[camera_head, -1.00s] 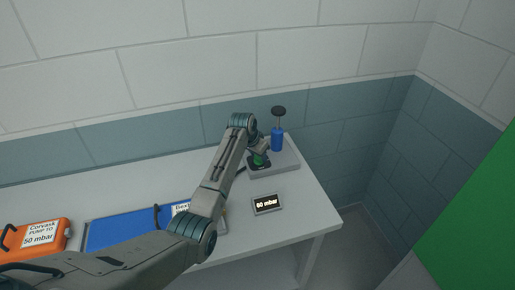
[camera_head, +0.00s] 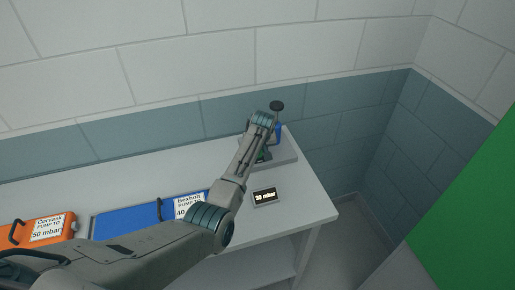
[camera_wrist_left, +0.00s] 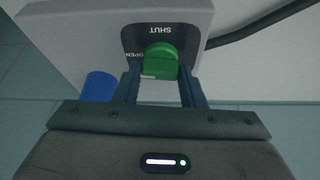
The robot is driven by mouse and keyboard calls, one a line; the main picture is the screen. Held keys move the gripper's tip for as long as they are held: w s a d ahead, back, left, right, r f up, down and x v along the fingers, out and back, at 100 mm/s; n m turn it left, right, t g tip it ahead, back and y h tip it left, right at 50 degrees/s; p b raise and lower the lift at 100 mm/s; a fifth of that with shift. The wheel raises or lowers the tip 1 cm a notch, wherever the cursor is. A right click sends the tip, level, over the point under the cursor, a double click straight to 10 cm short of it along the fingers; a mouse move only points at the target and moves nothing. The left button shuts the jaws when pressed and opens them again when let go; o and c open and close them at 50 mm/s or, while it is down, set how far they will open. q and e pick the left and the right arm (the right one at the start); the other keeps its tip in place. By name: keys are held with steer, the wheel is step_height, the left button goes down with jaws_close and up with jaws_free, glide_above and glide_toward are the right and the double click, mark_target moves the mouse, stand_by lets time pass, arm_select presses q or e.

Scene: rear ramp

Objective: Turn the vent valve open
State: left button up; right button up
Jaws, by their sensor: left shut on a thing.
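The vent valve is a green knob (camera_wrist_left: 159,62) on a dark plate marked SHUT and OPEN, set in a pale grey base (camera_wrist_left: 70,32). In the left wrist view my left gripper (camera_wrist_left: 160,80) is shut on the knob, one finger at each side. A small pale mark shows at the knob's near left edge; I cannot tell the knob's exact setting. In the head view my left arm mostly hides the knob and part of the base (camera_head: 285,160). A small display (camera_head: 264,197) reads what looks like 50 or 30 mbar. My right gripper is not in view.
A blue pump cylinder (camera_head: 278,133) with a black top handle (camera_head: 276,106) stands close behind the gripper. An orange case (camera_head: 22,232) and a blue case (camera_head: 125,214), both labelled, lie on the table (camera_head: 310,200) at left. A black hose (camera_wrist_left: 265,22) leaves the base.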

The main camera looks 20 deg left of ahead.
arm_select(q)
steer(key=shift+n, duration=0.5)
steer(key=o, duration=1)
steer(key=shift+d+b+v, duration=0.1)
steer(key=shift+b+v, duration=0.8)
steer(key=shift+v, duration=1.85)
steer(key=shift+d+b+v, duration=0.15)
steer(key=shift+b+v, duration=0.75)
steer(key=shift+v, duration=1.8)
steer(key=shift+w, duration=0.15)
